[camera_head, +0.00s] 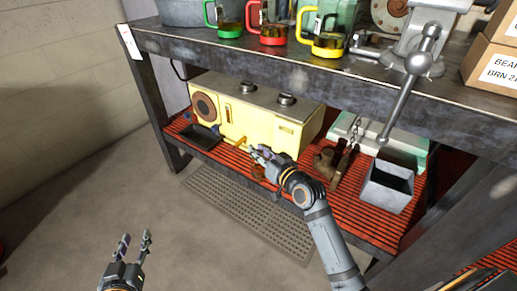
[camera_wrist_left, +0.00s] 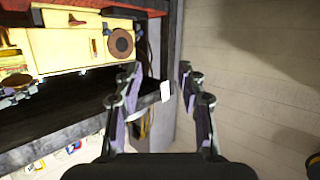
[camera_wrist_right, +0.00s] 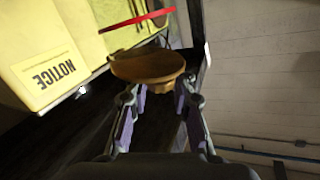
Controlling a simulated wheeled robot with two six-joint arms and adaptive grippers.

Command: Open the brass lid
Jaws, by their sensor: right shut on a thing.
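A round brass-coloured piece, which looks like the brass lid (camera_wrist_right: 147,67), sits at the fingertips of my right gripper (camera_wrist_right: 155,92) in the right wrist view. The fingers close on its near edge; the exact contact is hidden. In the head view my right gripper (camera_head: 258,152) is low in front of the yellow machine (camera_head: 245,115) on the red slatted shelf.
The dark workbench (camera_head: 300,65) overhangs the shelf and carries several jars, a vise and boxes. A brown metal fitting (camera_head: 325,165) and a grey bin (camera_head: 387,187) stand right of my right gripper. A black tray (camera_head: 200,136) lies left. The floor at left is clear.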

